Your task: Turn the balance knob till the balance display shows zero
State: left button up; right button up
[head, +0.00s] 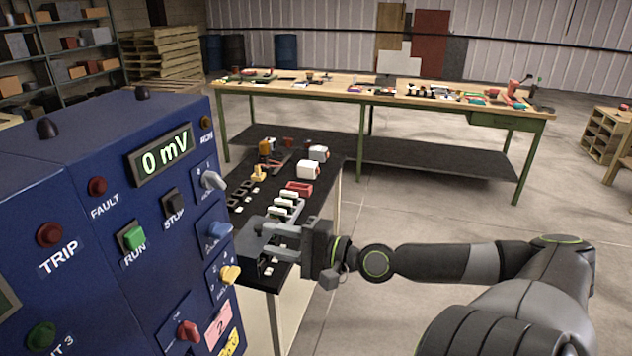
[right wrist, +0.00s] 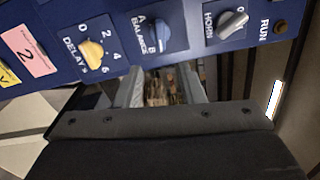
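The balance display (head: 165,157) on the blue cabinet reads 0 mV. My right gripper (head: 264,240) is to the right of the panel, apart from the knob. In the right wrist view its two fingers (right wrist: 160,82) are spread with nothing between them. My left gripper is not in view.
The yellow delay knob (head: 230,274) and a red knob (head: 188,331) sit below the balance knob. Green RUN (head: 132,237) and dark STOP (head: 173,204) buttons are on the front. A black-topped bench with small parts (head: 328,180) stands behind the gripper.

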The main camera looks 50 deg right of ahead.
jog(key=p+v, duration=0.2)
jog(key=v, duration=0.5)
jog(key=shift+s+y, duration=0.3)
jog(key=shift+s, duration=0.15)
dwell(0.6)
